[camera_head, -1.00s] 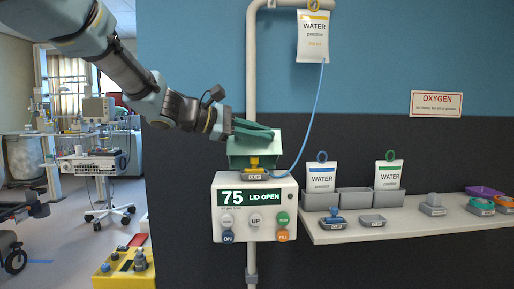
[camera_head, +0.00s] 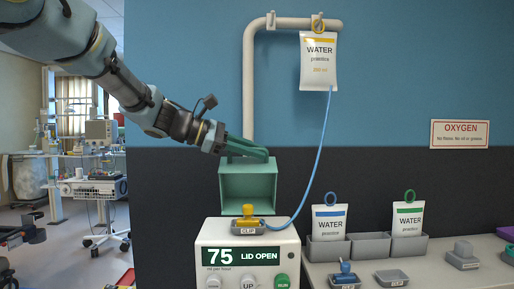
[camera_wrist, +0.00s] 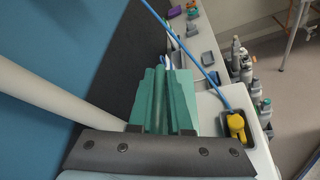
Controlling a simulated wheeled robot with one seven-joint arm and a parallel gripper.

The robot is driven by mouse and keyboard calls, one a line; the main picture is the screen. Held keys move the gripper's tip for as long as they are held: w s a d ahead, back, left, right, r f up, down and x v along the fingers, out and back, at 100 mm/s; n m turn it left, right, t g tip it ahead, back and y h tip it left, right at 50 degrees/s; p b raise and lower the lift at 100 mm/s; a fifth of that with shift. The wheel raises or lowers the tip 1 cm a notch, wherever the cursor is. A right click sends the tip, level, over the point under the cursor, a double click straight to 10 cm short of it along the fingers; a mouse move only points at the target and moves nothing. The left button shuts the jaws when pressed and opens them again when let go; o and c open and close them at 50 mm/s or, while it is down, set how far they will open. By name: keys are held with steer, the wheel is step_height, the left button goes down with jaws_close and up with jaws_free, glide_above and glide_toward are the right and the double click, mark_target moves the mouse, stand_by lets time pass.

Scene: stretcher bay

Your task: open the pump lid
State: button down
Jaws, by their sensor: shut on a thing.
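The pump (camera_head: 243,262) is a white box on the pole, and its display reads "75" and "LID OPEN". Its green lid (camera_head: 226,190) stands raised at the back of the pump, showing a hollow inside. My gripper (camera_head: 250,148) is at the lid's top edge and shut on it.
A blue tube (camera_head: 318,177) runs from the hanging water bag (camera_head: 319,62) to the clip, right of the lid. A shelf (camera_head: 430,268) on the right carries grey bins (camera_head: 371,246), two more water bags and small clips. The pole (camera_head: 248,90) stands behind the lid.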

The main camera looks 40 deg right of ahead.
stand_by(0.4)
steer(key=c, duration=0.9)
jaws_free()
steer(key=shift+w, duration=0.1)
steer(key=shift+b+v, duration=1.8)
steer(key=shift+v, duration=3.55)
